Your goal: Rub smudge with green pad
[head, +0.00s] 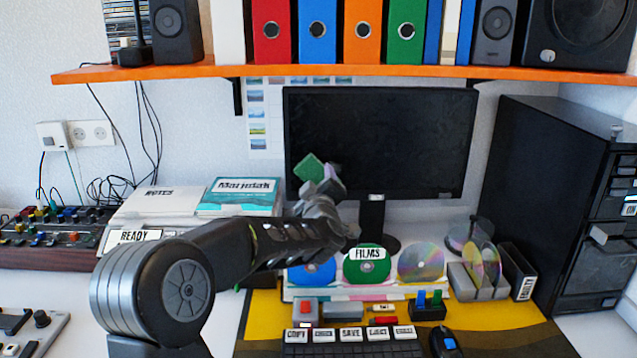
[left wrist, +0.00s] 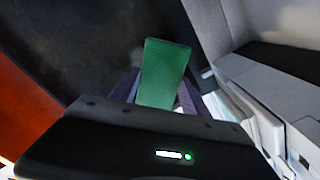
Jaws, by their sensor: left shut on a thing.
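The green pad (head: 308,168) is a small flat green block, tilted, in front of the lower left part of the dark monitor screen (head: 400,140). My left gripper (head: 324,182) is shut on it. In the left wrist view the pad (left wrist: 163,73) stands up between the fingers of the left gripper (left wrist: 158,100), with the dark screen behind it. I cannot tell whether the pad touches the screen. The right gripper is not in view.
An orange shelf (head: 180,72) with folders and speakers runs above the monitor. Below stand discs, among them a green one (head: 368,262), and a keyboard (head: 350,350). Books (head: 240,193) lie left, and a black drawer cabinet (head: 545,190) stands right.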

